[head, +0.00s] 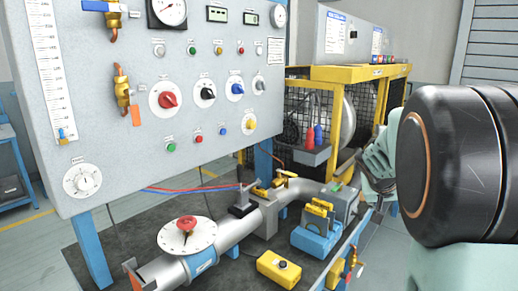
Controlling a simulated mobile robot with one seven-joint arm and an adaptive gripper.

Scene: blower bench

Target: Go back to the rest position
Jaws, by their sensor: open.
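My gripper (376,163) shows in part in the head view, at the right beside the large dark joint of my arm (455,165). It is open, and I see nothing held in it. It is in front of the yellow-framed blower cage and above the right end of the bench. The arm joint hides part of the gripper and of what lies behind it.
A grey control panel (220,120) with knobs and gauges fills the left. Below it, a metal pipe (240,228) with a red-knobbed dial (187,226) crosses the bench. A yellow button box (279,268) and blue clamp block (316,238) stand near the front edge. A yellow-framed cage (345,73) stands behind.

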